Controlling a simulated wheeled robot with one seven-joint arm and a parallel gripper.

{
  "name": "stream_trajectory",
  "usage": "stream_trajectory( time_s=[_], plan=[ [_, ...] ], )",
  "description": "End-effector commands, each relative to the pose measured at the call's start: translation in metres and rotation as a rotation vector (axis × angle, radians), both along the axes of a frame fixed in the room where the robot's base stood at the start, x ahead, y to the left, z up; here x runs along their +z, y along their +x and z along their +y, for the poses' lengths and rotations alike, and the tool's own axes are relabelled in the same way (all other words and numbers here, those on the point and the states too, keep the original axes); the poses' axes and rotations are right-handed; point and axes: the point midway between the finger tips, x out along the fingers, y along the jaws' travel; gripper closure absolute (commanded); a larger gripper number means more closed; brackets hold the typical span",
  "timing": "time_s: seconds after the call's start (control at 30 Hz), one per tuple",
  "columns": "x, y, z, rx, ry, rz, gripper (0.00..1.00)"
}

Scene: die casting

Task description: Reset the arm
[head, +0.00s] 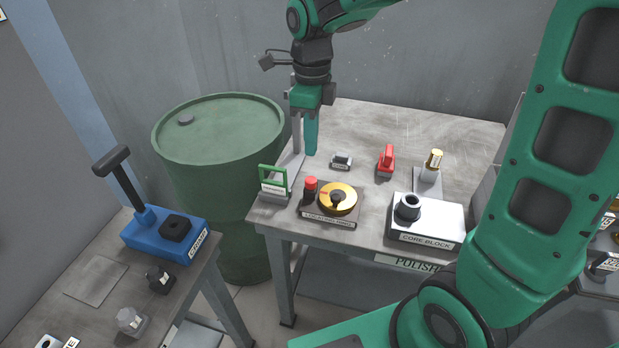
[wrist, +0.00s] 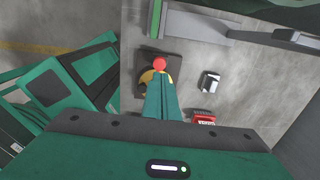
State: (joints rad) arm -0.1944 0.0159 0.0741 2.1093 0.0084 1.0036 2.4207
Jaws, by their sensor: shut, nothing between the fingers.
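My gripper (head: 311,135) points straight down above the back left part of the polishing table (head: 453,130). Its green fingers are together and hold nothing.
A green barrel (head: 218,140) is at left, near a bench with a blue fixture (head: 158,232).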

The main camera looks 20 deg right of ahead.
Motion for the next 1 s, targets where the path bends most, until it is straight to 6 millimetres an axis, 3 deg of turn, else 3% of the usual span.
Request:
stream_trajectory(
  time_s=[0.23, 0.37, 0.67, 1.0],
  plan=[
    [0.000, -0.001, -0.001, 0.005, -0.001, 0.001, 1.00],
    [0.002, -0.006, -0.015, 0.055, -0.006, -0.001, 1.00],
    [0.009, -0.044, -0.087, 0.376, -0.026, 0.001, 1.00],
    [0.011, -0.105, -0.155, 0.781, -0.031, 0.012, 1.00]
  ],
)
